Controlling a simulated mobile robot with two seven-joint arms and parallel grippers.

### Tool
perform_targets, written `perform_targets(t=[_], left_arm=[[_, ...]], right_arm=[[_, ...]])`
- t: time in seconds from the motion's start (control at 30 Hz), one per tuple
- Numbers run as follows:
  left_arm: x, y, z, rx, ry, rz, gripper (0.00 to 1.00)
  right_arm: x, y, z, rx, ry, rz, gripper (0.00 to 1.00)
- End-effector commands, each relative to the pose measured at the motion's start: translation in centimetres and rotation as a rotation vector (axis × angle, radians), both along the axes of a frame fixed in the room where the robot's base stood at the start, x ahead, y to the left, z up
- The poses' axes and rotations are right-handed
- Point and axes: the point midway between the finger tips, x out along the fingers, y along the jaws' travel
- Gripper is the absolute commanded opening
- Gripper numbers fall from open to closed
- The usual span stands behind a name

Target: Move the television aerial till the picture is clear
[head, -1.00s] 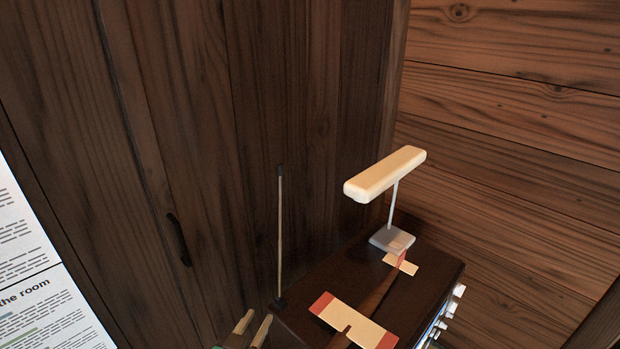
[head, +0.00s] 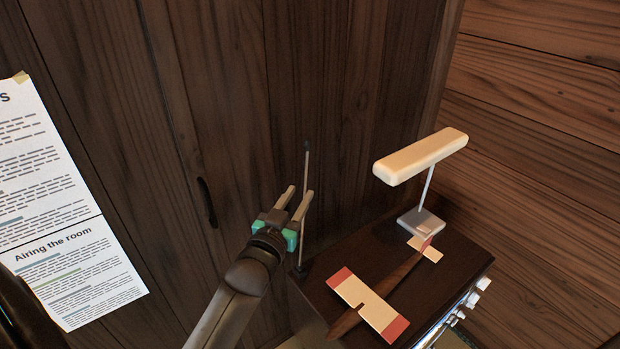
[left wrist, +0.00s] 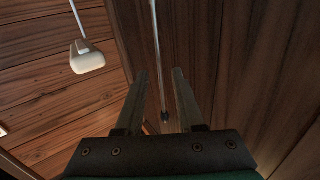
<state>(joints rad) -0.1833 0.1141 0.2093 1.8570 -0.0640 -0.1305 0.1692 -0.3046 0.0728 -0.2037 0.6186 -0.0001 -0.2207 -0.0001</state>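The television (head: 440,268) is a dark box with pale knobs on its front side, at lower right. Its screen is almost wholly hidden, so I cannot see the picture. The aerial (head: 305,215) is a thin rod with a black tip, standing nearly upright from a dark base at the box's back left corner. My left gripper (head: 299,191) is open beside the rod, fingers pointing up. In the left wrist view the aerial (left wrist: 156,50) shows in the gap between the fingers (left wrist: 159,72); I cannot tell whether it lies between or beyond them. My right gripper is out of view.
A toy glider (head: 366,303) with red wing tips lies on the television top. Behind it stands a lamp (head: 420,157) with a long cream head, which also shows in the left wrist view (left wrist: 87,58). Wooden walls close in behind; a printed sheet (head: 70,200) hangs at left.

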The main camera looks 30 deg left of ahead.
Motion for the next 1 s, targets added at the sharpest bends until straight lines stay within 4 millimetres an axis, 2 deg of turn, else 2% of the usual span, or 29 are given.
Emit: perform_targets(t=[0.3,0.5,0.93,1.0], left_arm=[[4.9,1.0,0.0,0.001,-0.002,0.0,0.37],[6.8,1.3,0.0,0.001,-0.001,-0.001,0.37],[7.5,1.5,0.0,0.001,0.0,-0.001,0.37],[7.5,1.5,0.0,0.001,0.0,-0.001,0.3]], right_arm=[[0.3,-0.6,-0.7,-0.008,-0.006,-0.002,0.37],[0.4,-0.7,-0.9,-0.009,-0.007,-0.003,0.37],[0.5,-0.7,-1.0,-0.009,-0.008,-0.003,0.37],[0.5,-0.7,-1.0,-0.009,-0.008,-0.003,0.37]])
